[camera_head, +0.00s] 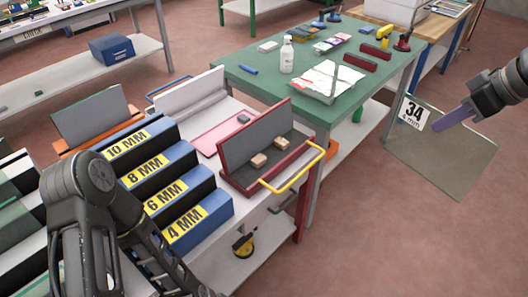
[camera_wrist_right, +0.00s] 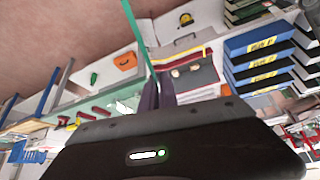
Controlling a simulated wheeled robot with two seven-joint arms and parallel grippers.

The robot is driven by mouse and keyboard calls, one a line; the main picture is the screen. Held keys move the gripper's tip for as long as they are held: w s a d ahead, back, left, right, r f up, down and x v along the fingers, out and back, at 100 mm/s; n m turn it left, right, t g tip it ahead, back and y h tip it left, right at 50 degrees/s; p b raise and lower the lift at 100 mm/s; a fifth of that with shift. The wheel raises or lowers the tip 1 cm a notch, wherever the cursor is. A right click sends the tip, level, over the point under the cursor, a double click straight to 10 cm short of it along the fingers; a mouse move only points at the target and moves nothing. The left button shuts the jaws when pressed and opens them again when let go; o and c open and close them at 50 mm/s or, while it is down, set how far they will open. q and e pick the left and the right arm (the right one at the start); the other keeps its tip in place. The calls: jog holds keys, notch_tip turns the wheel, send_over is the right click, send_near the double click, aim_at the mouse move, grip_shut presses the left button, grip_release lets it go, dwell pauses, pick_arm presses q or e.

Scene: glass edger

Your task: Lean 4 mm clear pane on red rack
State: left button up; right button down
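The clear pane (camera_head: 455,165) has a white label reading 34, 4 mm. It hangs in the air at the right, over the floor and beside the green table. My right gripper (camera_head: 452,117) is shut on its upper part; in the wrist view the pane (camera_wrist_right: 137,38) shows edge-on as a green line between the fingers (camera_wrist_right: 150,96). The red rack (camera_head: 233,178) stands on the white bench, with a grey back panel, two wooden blocks and a yellow handle; it also shows in the wrist view (camera_wrist_right: 212,72). My left arm shows at lower left; its fingertips are not visible.
Blue stepped blocks (camera_head: 205,192) marked 4 to 10 MM stand left of the red rack. A pink-based rack (camera_head: 210,138) and an orange rack (camera_head: 72,148) lie behind. The green table (camera_head: 270,85) carries a bottle (camera_head: 286,55) and tools. Open floor lies at right.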

dwell(0.3)
jog(key=w+a+f+m, duration=0.1)
jog(key=w+a+f, duration=0.2)
jog(key=a+f, duration=0.3)
jog(key=w+a+f+m+h, duration=0.1)
jog(key=w+a+f, duration=0.3)
jog(key=f, duration=0.5)
jog(key=w+a+f+m, duration=0.1)
jog(key=w+a+f, duration=0.1)
jog(key=a+f, duration=0.45)
jog(key=s+f+m+h, duration=0.1)
jog(key=s+f, duration=0.3)
jog(key=f, duration=0.4)
jog(key=s+f+m+t+h, duration=0.1)
jog(key=s+f+m, duration=0.2)
jog(key=f, duration=0.5)
jog(key=shift+s+a+f, duration=0.25)
jog(key=shift+s, duration=0.55)
